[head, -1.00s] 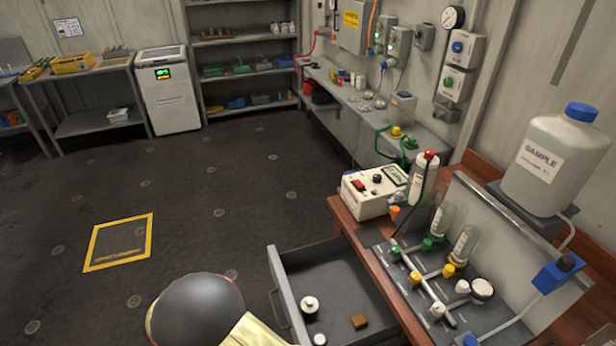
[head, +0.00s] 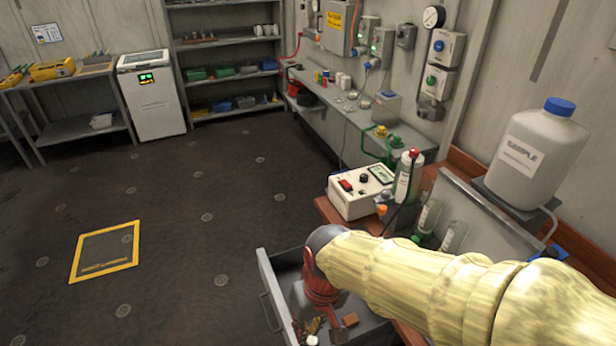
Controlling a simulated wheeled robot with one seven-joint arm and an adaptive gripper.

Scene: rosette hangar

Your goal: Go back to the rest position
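My arm, in a pale yellow sleeve, reaches in from the lower right of the head view. It crosses in front of the wooden bench and bends down over the open grey drawer (head: 268,290). My gripper (head: 322,328), below a red wrist part, points down into the drawer. Its fingers are small and partly lost against the drawer's contents, so I cannot tell whether they are open or hold anything. A brown block (head: 351,319) lies in the drawer just right of the gripper. A white-topped piece (head: 312,340) shows at the bottom edge.
The bench carries a white meter box (head: 358,192), a red-capped bottle (head: 406,178) and glass tubes, partly behind my arm. A large sample jug (head: 535,155) stands at the right. Open floor with a yellow-framed square (head: 105,252) lies left.

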